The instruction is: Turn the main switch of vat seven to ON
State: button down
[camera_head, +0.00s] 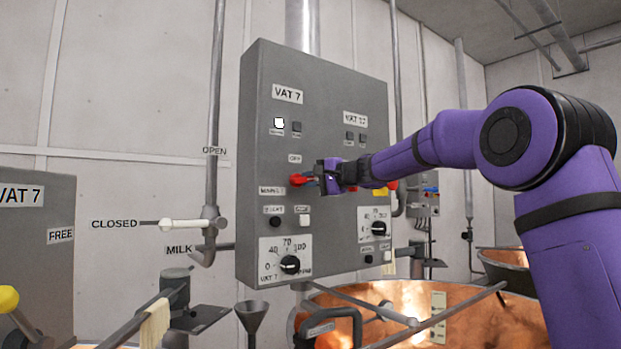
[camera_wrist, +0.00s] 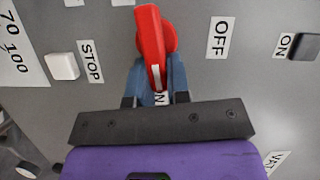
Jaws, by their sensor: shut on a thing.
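The vat 7 main switch is a red rotary handle (camera_head: 299,179) on the left half of the grey control panel (camera_head: 350,80). In the wrist view the red handle (camera_wrist: 150,40) lies crosswise to the direction of the OFF label (camera_wrist: 221,38). Its white mark points at a label partly hidden by my gripper, of which an N shows. My gripper (camera_head: 318,178) reaches in from the right. Its blue-grey fingers (camera_wrist: 158,80) are shut on the marked end of the red handle. The OFF label (camera_head: 295,158) is above the switch in the head view.
Above the switch are a lit white lamp (camera_head: 279,122) and a dark one (camera_head: 297,126). Below are a black START button (camera_head: 275,221), a white STOP button (camera_head: 305,220) and a dial (camera_head: 290,264). A yellow-and-red switch (camera_head: 386,189) sits right, partly behind my arm. A copper vat (camera_head: 450,325) stands below.

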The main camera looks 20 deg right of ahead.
jog(key=shift+a+f+m+y, duration=0.1)
jog(key=shift+f+m+y, duration=0.2)
jog(key=shift+m, duration=0.4)
jog(key=c, duration=1.1)
grip_release()
jog(key=shift+w, duration=0.1)
jog(key=v, duration=1.1)
jog(key=shift+a, duration=0.15)
